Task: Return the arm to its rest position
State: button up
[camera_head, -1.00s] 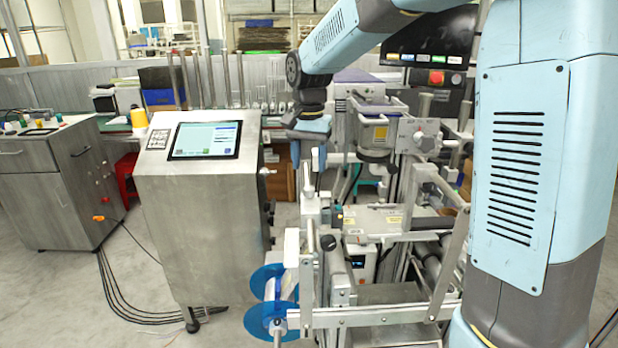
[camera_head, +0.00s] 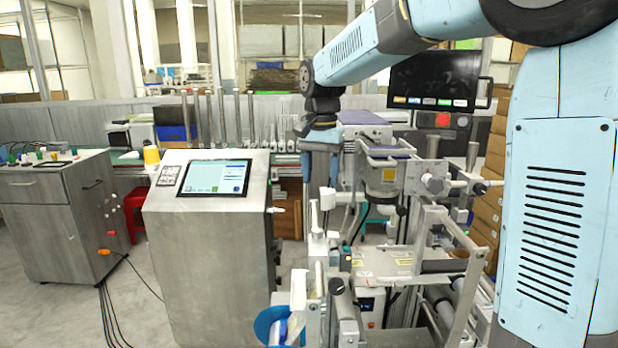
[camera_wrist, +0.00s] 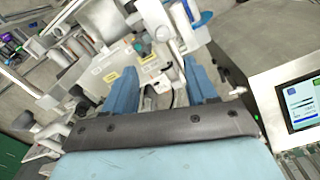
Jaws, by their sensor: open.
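My gripper (camera_head: 320,170) hangs from my pale blue arm, pointing down, in front of the labelling machine (camera_head: 400,265) and to the right of the steel cabinet with a screen (camera_head: 215,250). In the wrist view its two blue fingers (camera_wrist: 162,88) stand apart with nothing held between them. The machine's metal parts show beyond the fingers. A blue-flanged reel (camera_head: 272,322) shows at the lower middle of the head view, in front of the machine and partly cut off by the frame edge.
A control box (camera_head: 60,205) stands at the left. A black monitor (camera_head: 435,80) with a red button is behind my arm. Metal posts (camera_head: 222,118) stand along the back bench. The cabinet's screen (camera_wrist: 303,102) is close on the right in the wrist view. Open floor lies at the lower left.

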jog(key=s+d+r+n+t, duration=0.2)
jog(key=s+d+t, duration=0.1)
jog(key=s+d, duration=0.9)
jog(key=s+d+f+n+t, duration=0.1)
jog(key=s+d+f, duration=0.1)
jog(key=s, duration=0.4)
jog(key=s+d+f+n+t, duration=0.1)
jog(key=s+d+f, duration=0.1)
jog(key=s, duration=0.5)
jog(key=shift+s+d+f, duration=0.15)
jog(key=shift+d+f, duration=0.1)
jog(key=shift+d, duration=0.45)
jog(key=shift+c, duration=0.2)
